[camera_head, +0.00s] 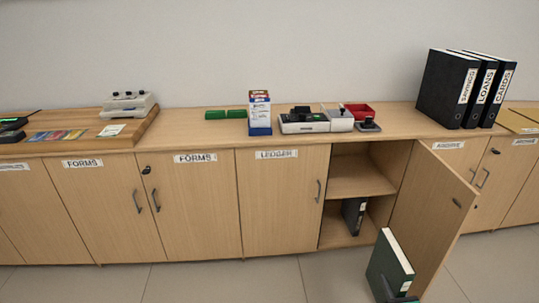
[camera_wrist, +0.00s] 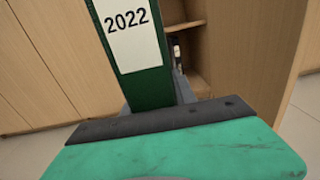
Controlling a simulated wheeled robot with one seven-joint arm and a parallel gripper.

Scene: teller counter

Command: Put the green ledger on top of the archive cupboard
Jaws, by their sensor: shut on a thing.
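The green ledger (camera_head: 390,262) is held upright and tilted in front of the open cupboard, at the lower right of the head view. In the wrist view its green spine (camera_wrist: 150,88) carries a white label reading 2022. My gripper (camera_head: 402,298) is shut on the ledger near its lower end; the fingertips are mostly hidden. The cupboards stand in a row under one wooden top (camera_head: 205,138).
The open door (camera_head: 432,215) juts out just right of the ledger. A dark binder (camera_head: 353,213) stands inside the open cupboard (camera_head: 350,165). On top are a blue-white box (camera_head: 259,115), a grey machine (camera_head: 305,122), a red tray (camera_head: 360,110) and black binders (camera_head: 447,88). The top between machine and binders is partly clear.

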